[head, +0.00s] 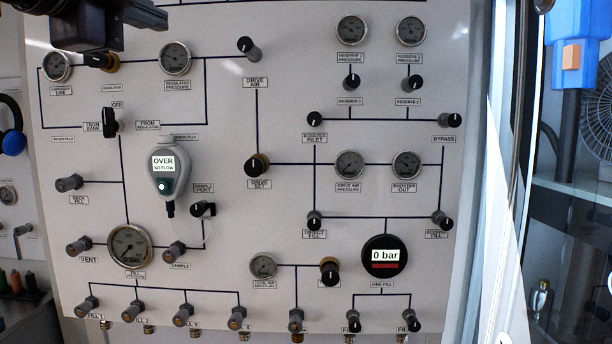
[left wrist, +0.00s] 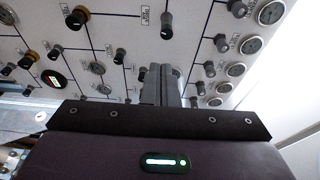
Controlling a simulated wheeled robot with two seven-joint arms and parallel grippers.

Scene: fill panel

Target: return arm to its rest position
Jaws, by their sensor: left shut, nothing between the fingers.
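My left gripper (head: 145,14) is at the top left of the head view, dark and in front of the panel's upper left corner. In the left wrist view its two grey fingers (left wrist: 161,85) are together with nothing between them. Knobs and gauges of the panel show beyond them; I cannot tell the exact gap, but no knob is held. The white fill panel (head: 300,200) fills most of the head view. My right gripper is not in view.
A handheld meter (head: 166,172) reading OVER hangs on the panel. A digital gauge (head: 385,256) reads 0 bar. Several knobs stick out, such as the drive air knob (head: 248,48). Blue headphones (head: 12,128) hang at the left. A fan (head: 597,118) stands behind glass at right.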

